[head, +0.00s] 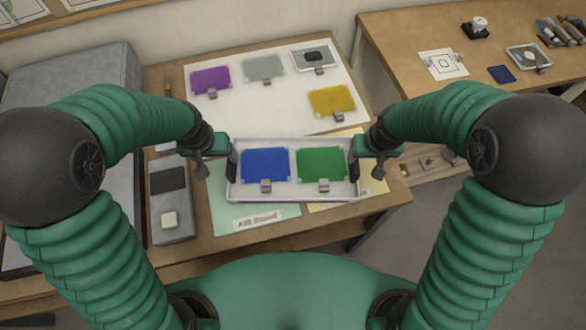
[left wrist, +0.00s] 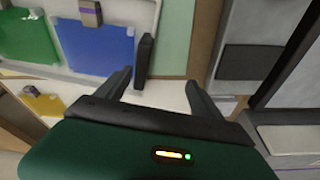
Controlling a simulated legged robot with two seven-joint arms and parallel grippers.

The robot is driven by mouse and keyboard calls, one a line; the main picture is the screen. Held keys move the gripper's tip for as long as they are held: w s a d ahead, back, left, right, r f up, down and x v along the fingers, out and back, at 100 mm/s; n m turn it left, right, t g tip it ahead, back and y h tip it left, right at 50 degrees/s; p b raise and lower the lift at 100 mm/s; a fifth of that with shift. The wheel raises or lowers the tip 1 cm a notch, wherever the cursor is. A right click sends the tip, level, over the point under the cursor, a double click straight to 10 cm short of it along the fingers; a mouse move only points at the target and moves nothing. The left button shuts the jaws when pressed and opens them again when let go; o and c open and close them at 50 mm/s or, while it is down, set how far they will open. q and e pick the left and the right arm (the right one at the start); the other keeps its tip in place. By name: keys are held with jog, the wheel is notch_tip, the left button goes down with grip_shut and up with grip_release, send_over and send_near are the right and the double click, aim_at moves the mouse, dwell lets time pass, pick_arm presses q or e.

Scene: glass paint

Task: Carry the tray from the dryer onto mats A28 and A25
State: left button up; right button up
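A white tray (head: 292,197) holds a blue glass panel (head: 265,164) and a green glass panel (head: 320,163), each with a small tagged block at its front edge. The tray lies over a pale green mat (head: 222,212) and a yellow mat (head: 376,178); the mat label is too small to read surely. I cannot tell whether the tray touches the mats. My left gripper (head: 214,155) is at the tray's left end. My right gripper (head: 370,156) appears open beside the right handle (head: 354,167).
A white sheet (head: 245,108) behind holds purple, grey and yellow panels and a small tray. A grey box (head: 172,215) stands left of the mats. A side table (head: 420,30) with tools is at the back right. Open floor lies at the right front.

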jog(key=shift+s+r, duration=0.1)
jog(key=shift+r, duration=0.45)
pick_arm(q)
jog(key=v, duration=1)
pick_arm(e)
jog(key=v, duration=1)
jog(key=shift+s+r, duration=0.2)
jog(key=shift+r, duration=0.2)
pick_arm(q)
jog(key=shift+s, duration=0.15)
pick_arm(e)
jog(key=shift+s, duration=0.15)
